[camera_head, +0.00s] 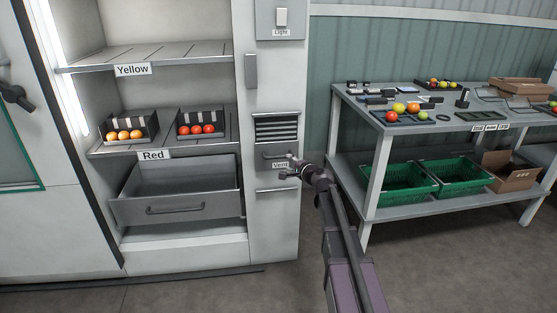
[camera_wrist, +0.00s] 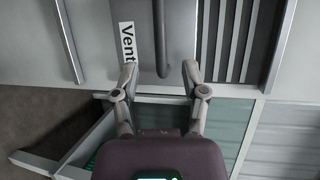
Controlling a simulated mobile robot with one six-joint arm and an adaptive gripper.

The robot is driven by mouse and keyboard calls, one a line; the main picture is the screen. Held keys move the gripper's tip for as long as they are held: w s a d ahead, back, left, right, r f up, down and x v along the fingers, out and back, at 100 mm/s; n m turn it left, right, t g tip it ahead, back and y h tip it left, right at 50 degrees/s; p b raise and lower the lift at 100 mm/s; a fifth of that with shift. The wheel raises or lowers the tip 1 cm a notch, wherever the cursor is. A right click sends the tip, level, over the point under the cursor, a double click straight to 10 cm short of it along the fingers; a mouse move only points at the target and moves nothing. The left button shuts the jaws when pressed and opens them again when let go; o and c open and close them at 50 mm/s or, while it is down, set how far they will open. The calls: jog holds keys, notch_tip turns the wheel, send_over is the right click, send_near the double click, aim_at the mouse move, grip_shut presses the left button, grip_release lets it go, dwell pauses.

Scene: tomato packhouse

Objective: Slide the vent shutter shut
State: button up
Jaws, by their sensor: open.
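The vent shutter (camera_head: 271,151) is a grey plate on the white cabinet's right-hand panel, marked "Vent". It sits below the dark vent slats (camera_head: 277,128), which show uncovered. The shutter (camera_wrist: 180,25) fills the upper middle of the wrist view, with the slats (camera_wrist: 230,40) to its right. Its dark bar handle (camera_wrist: 162,40) runs down the picture, and its lower end lies between my fingertips. My gripper (camera_head: 287,166) is in front of the shutter; in the wrist view my gripper (camera_wrist: 160,71) is open, with a finger on each side of the handle. Contact cannot be told.
A grey drawer (camera_head: 176,208) sticks out of the cabinet to the left, under shelves of tomatoes. A lower rail (camera_head: 277,189) lies below the shutter. A workbench (camera_head: 350,94) with green crates (camera_head: 398,190) on its lower shelf stands to the right.

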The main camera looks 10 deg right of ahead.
aim_at(280, 158)
jog(key=b+x, duration=0.1)
jog(key=x, duration=0.7)
jog(key=shift+w+a, duration=0.15)
grip_shut()
